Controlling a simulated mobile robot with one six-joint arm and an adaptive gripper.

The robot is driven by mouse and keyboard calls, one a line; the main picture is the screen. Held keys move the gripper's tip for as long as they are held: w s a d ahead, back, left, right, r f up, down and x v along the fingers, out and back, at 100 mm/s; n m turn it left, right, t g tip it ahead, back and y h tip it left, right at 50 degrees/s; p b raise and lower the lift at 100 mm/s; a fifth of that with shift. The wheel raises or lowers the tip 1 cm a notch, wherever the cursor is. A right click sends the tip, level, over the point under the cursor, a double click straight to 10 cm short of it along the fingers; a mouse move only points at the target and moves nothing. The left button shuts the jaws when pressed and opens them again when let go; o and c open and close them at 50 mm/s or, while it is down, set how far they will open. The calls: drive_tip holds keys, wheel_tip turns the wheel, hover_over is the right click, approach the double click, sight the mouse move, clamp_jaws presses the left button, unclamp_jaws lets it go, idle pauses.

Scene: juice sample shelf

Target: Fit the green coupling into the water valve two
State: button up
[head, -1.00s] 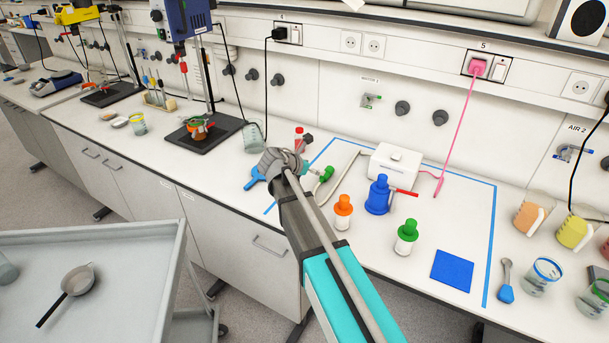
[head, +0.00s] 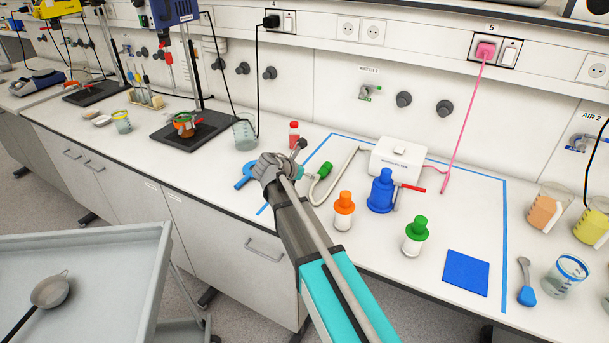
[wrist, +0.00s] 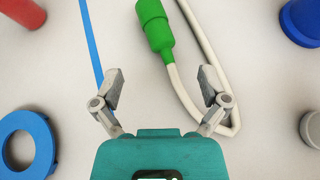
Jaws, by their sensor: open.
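The green coupling (head: 325,169) lies on the bench at the end of a beige hose (head: 337,182). In the wrist view the coupling (wrist: 154,24) is at the top centre, ahead of my fingertips, with its hose (wrist: 182,83) running back to the right. My gripper (wrist: 161,80) is open and empty, with bench surface and hose below its fingers. In the head view my gripper is partly hidden behind my wrist, just left of the coupling.
A white box (head: 398,160), orange-capped bottle (head: 344,210), blue bottle (head: 381,194) and green-capped bottle (head: 416,237) stand to the right. Dark wall knobs (head: 404,99) flank the valve.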

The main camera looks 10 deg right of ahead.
sight(319, 172)
idle(0.4)
drive_tip(key=shift+w+d+f+b, duration=0.35)
drive_tip(key=shift+w+f+b, duration=0.05)
drive_tip(key=shift+f+b, duration=0.05)
drive_tip(key=shift+b+x, duration=1.85)
drive_tip(key=shift+x, duration=1.85)
drive_tip(key=shift+d, duration=0.1)
clamp_jaws()
drive_tip(key=shift+r, duration=0.1)
drive_tip(key=shift+r, duration=0.1)
drive_tip(key=shift+r+p, duration=2.4)
drive_tip(key=shift+p, duration=0.15)
drive_tip(key=shift+r, duration=0.1)
